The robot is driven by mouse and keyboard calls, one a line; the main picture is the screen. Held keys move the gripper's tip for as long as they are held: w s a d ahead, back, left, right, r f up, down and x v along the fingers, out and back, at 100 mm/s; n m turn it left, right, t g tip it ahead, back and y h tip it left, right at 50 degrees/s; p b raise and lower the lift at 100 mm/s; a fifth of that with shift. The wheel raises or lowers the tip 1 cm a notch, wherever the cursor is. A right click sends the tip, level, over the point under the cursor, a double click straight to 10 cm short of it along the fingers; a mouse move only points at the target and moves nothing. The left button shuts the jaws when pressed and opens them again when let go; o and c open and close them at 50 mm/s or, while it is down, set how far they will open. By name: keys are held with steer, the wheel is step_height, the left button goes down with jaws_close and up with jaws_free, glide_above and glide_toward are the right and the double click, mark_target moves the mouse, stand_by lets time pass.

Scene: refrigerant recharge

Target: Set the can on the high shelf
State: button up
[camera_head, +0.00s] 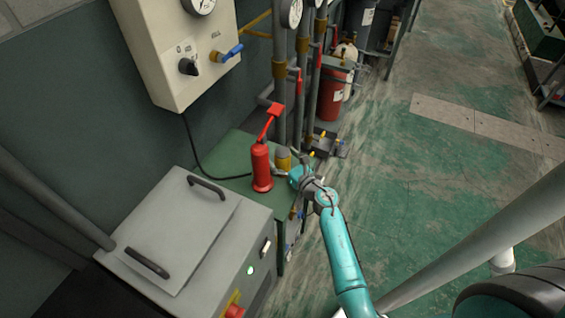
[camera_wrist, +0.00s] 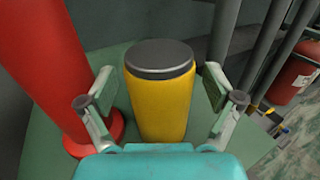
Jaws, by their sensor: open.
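The can is a yellow cylinder with a dark grey lid (camera_wrist: 160,100). It stands upright on a green top (camera_head: 232,160) and shows small in the head view (camera_head: 283,158). My gripper (camera_wrist: 158,86) is open, with one finger to the left and one to the right of the can and visible gaps at both sides. In the head view my gripper (camera_head: 292,174) is close beside the can and partly hides it. I cannot make out a high shelf for certain in either view.
A red bottle-shaped tool (camera_head: 262,167) stands just left of the can, near my left finger. Pipes (camera_head: 279,80) rise behind. A grey machine box (camera_head: 185,235) is at the front left. A red extinguisher (camera_head: 331,95) stands farther back. Open floor lies to the right.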

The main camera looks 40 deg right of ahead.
steer(key=c, duration=1.5)
steer(key=shift+c, duration=0.8)
steer(key=shift+r, duration=0.15)
